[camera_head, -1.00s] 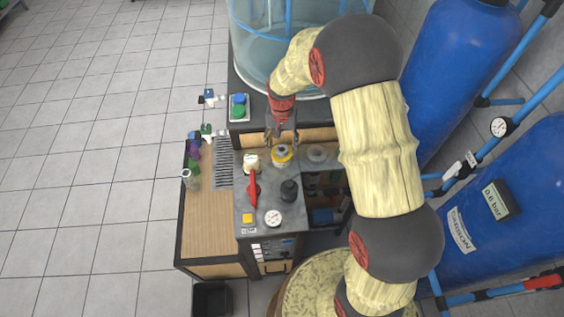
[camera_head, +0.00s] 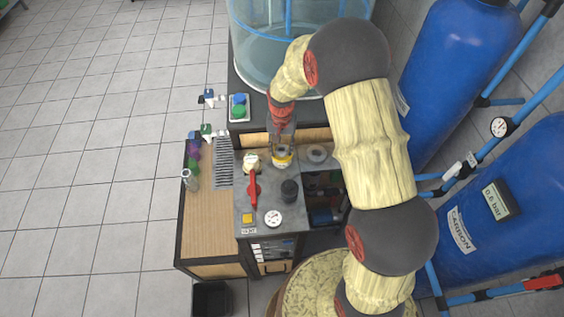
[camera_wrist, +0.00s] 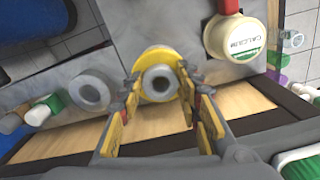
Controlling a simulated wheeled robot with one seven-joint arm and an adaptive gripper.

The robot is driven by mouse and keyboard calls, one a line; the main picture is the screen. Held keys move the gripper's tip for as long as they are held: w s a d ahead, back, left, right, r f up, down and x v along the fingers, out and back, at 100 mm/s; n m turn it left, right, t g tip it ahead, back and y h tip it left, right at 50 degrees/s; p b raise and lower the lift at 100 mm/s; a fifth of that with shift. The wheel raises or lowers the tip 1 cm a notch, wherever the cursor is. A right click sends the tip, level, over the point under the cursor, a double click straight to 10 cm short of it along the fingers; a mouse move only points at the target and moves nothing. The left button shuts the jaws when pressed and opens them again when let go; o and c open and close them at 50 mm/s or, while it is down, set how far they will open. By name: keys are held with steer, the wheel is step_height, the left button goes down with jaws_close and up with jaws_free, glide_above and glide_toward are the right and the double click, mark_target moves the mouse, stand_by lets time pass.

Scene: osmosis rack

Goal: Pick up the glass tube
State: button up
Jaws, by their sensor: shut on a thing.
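The glass tube (camera_head: 283,150) stands in a yellow-ringed fitting (camera_head: 283,160) on the grey top of the bench unit. In the wrist view I look down its axis and see the tube (camera_wrist: 160,80) as a pale round end with a dark centre, inside the yellow ring (camera_wrist: 146,62). My gripper (camera_head: 283,143) is over the fitting with its fingers on both sides of the tube. In the wrist view my gripper (camera_wrist: 161,84) is shut on the tube. Its lower part is hidden, and I cannot tell whether it is lifted at all.
A round grey fitting (camera_head: 317,153) is to the right. A clear tank (camera_head: 262,60) rises behind.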

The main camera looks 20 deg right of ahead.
steer(key=shift+c, duration=0.4)
steer(key=shift+w+r, duration=0.1)
steer(key=shift+r, duration=0.4)
step_height(320, 180, up, 27)
steer(key=shift+p, duration=0.45)
